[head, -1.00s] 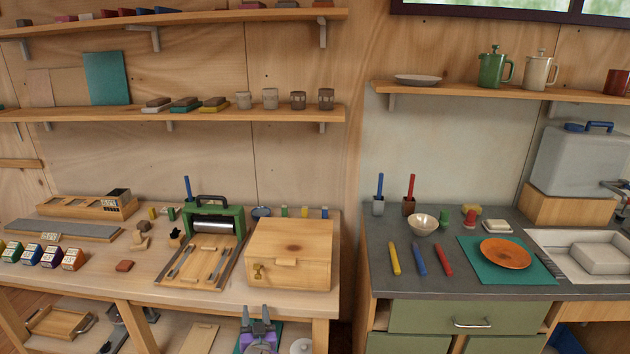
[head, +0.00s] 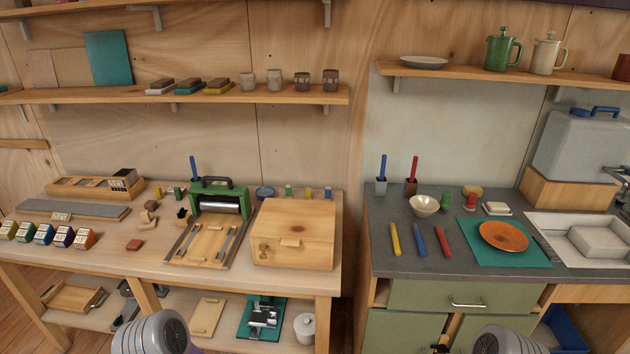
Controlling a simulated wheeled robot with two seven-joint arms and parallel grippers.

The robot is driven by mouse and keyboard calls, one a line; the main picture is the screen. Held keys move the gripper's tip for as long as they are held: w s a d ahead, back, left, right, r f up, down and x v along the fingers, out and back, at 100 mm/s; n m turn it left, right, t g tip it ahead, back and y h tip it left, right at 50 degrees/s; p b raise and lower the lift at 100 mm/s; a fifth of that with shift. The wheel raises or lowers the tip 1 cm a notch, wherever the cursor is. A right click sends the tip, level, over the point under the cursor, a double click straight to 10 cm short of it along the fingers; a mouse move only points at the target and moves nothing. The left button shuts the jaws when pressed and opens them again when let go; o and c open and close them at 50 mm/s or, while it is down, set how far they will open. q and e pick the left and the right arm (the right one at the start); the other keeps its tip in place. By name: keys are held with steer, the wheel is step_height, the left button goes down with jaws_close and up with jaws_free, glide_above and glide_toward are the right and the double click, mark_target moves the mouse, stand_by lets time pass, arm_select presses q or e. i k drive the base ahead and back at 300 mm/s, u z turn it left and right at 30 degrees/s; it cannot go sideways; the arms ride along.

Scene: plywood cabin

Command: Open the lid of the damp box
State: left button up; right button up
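The damp box appears to be the pale wooden box (head: 318,253) at the right end of the left workbench. Its flat lid (head: 296,218) is down, and a small wooden tab (head: 290,243) sticks out at the lid's front edge. A brass fitting (head: 263,251) sits on the front face, left of the tab. Nothing rests on the lid and no gripper touches the box. Rounded grey parts of my arms show at the bottom edge, one left and one right.
A green roller press (head: 219,200) stands close left of the box. The shelf (head: 180,96) hangs above. A gap separates the workbench from the grey counter (head: 390,262) at right.

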mark_target(293, 222)
steer(key=k, duration=1.1)
steer(key=u, duration=0.65)
steer(key=i, duration=1.45)
steer(key=z, duration=0.7)
steer(key=k, duration=0.65)
